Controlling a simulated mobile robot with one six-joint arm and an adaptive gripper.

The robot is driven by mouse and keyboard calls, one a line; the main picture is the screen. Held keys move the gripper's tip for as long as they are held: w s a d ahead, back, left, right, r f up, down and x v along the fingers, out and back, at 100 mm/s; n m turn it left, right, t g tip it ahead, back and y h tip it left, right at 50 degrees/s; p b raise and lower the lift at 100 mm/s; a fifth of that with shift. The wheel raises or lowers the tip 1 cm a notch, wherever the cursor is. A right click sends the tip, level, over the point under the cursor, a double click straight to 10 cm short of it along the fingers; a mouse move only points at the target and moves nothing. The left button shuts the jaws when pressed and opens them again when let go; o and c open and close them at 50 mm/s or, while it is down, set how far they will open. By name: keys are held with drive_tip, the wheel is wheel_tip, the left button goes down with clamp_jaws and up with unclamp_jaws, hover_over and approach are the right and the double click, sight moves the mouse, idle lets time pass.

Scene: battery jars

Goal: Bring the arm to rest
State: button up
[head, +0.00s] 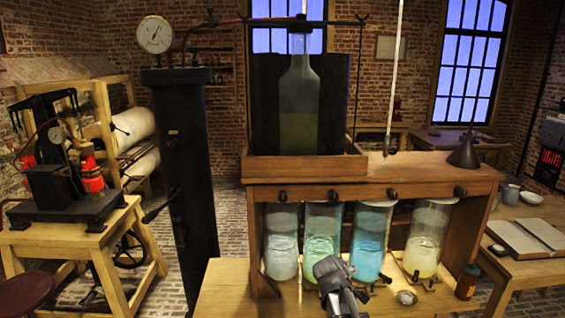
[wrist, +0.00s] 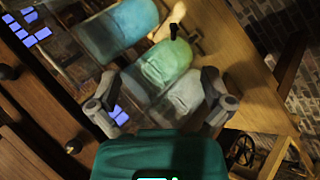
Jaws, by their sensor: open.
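My gripper (head: 343,284) is at the bottom of the head view, in front of the green jar and the blue jar. In the wrist view its two fingers (wrist: 160,88) are spread wide, with nothing held between them. A row of glass jars stands under the wooden bench: a pale one (head: 282,245), a green one (head: 321,222), a blue one (head: 370,240) and a yellowish one (head: 427,240). The wrist view shows the blue (wrist: 120,32), green (wrist: 160,68) and pale (wrist: 180,98) jars beyond the fingers. Whether the gripper touches a jar cannot be told.
The wooden bench (head: 400,173) with black knobs overhangs the jars and bears a tall bottle (head: 299,100) and a black funnel (head: 464,153). A small round item (head: 407,297) and a brown container (head: 467,282) are right of my gripper. A dark column (head: 187,170) stands left.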

drive_tip(key=s+a+f+m+g+y, duration=0.1)
drive_tip(key=s+f+m+g+y, duration=0.1)
drive_tip(key=s, duration=0.7)
drive_tip(key=s+a+f+m+g+y+b, duration=0.1)
drive_tip(key=s+a+f+m+g+y, duration=0.1)
drive_tip(key=s, duration=0.7)
wheel_tip(320, 180, down, 2)
drive_tip(key=m+g+y, duration=0.1)
drive_tip(key=m+g, duration=0.1)
drive_tip(key=m, duration=0.1)
drive_tip(key=shift+a+f+m+g+y, duration=0.2)
drive_tip(key=shift+f+m+g+y, duration=0.1)
drive_tip(key=shift+m+g, duration=0.1)
idle(1.6)
